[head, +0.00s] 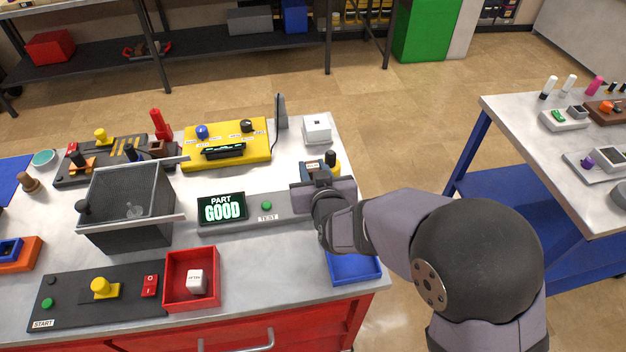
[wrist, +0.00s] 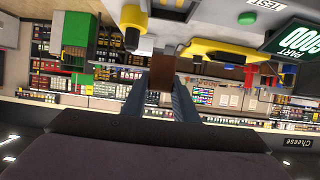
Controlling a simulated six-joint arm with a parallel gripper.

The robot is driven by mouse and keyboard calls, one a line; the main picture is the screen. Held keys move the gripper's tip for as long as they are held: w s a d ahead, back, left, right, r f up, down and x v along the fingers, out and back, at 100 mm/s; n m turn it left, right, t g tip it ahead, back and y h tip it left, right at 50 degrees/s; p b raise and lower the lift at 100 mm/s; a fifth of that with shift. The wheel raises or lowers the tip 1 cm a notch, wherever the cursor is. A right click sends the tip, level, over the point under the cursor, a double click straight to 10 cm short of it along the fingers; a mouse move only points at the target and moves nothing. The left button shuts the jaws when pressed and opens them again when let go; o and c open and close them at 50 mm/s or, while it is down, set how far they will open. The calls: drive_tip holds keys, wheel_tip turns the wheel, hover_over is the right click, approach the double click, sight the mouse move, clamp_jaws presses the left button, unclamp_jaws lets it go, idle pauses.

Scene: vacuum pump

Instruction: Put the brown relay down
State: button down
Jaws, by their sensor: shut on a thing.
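The brown relay (wrist: 160,77) shows in the wrist view as a small brown block between the two fingertips of my gripper (wrist: 158,96). My gripper is shut on it. In the head view my gripper (head: 318,172) is over the right end of the grey test station (head: 285,206), and I cannot make out the relay there. I cannot tell whether the relay touches the station. The station's display (head: 222,208) is lit green and reads "PART GOOD"; it also shows in the wrist view (wrist: 292,38).
A blue tray (head: 352,267) is partly hidden behind my arm. A red tray (head: 190,305) holds a white cube (head: 197,281). A grey bin (head: 128,225) stands at left. A yellow panel (head: 255,140) and white box (head: 316,128) are behind. Bare tabletop lies in front of the station.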

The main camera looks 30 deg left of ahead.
drive_tip(key=shift+r, duration=0.9)
drive_tip(key=s+a+r+n+g+y+b, duration=0.1)
drive_tip(key=s+a+b, duration=0.3)
drive_tip(key=s, duration=0.3)
drive_tip(key=s+a+n+g+y+b, duration=0.1)
drive_tip(key=s+a+b, duration=0.25)
drive_tip(key=s, duration=0.35)
drive_tip(key=m+t+h+b, duration=0.3)
drive_tip(key=m+t+h, duration=0.3)
drive_tip(key=m+h, duration=0.55)
hover_over(350, 258)
wheel_tip(350, 258, down, 3)
drive_tip(key=shift+n, duration=0.25)
drive_tip(key=shift+f+b, duration=0.5)
drive_tip(key=shift+f, duration=4.5)
drive_tip(key=shift+f, duration=0.1)
